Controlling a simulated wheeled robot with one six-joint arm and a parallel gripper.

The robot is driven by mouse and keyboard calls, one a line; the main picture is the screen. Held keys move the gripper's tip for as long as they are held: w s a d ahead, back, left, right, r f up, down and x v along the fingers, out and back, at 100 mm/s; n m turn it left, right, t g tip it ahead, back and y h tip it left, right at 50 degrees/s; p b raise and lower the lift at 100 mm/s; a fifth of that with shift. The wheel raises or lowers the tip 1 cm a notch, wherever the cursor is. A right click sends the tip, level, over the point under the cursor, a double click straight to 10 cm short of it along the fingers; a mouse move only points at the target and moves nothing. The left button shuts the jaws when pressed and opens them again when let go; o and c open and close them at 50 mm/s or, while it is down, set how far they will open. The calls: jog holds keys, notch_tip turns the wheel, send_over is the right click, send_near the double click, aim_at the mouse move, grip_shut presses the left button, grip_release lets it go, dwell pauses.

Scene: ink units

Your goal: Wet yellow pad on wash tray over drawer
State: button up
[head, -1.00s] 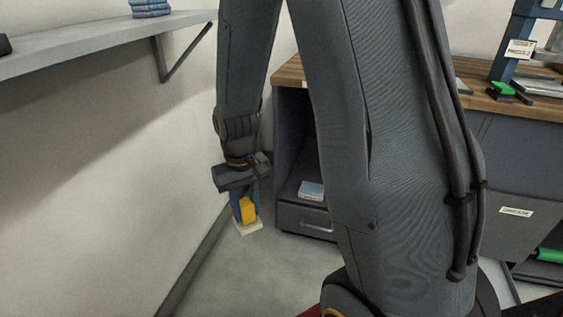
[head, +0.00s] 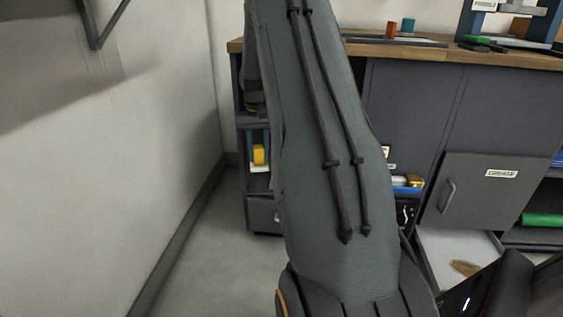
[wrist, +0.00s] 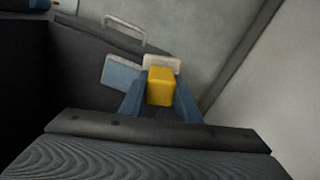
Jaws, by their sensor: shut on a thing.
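My gripper (head: 259,150) is shut on the yellow pad (head: 259,156), a yellow block with a cream slab at its lower end. The wrist view shows the yellow block (wrist: 160,86) between my two blue fingers (wrist: 160,104), with the cream slab beyond it. The pale blue wash tray (wrist: 120,74) lies just left of the pad in the wrist view, apart from it in the picture. In the head view the tray cannot be made out clearly. The drawer (head: 262,213) is shut below the open bay, and its handle (wrist: 126,32) shows in the wrist view.
A wooden-topped bench (head: 420,51) carries a red block (head: 391,29), a blue block (head: 408,25) and a press frame. The door labelled GREASE (head: 490,195) hangs at the right, near a green roll (head: 543,220). The wall stands close at left; the floor (head: 205,250) before the drawer is clear.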

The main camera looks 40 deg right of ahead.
jog(key=d+f+m+b, duration=0.25)
jog(key=d+b, duration=0.25)
jog(key=d, duration=0.7)
notch_tip(320, 180, down, 7)
jog(key=b, duration=0.6)
jog(key=shift+s+r, duration=0.1)
jog(key=shift+s, duration=0.05)
jog(key=shift+f, duration=0.5)
dwell(0.9)
jog(key=shift+r, duration=0.1)
notch_tip(320, 180, up, 7)
jog(key=p, duration=0.7)
dwell(0.4)
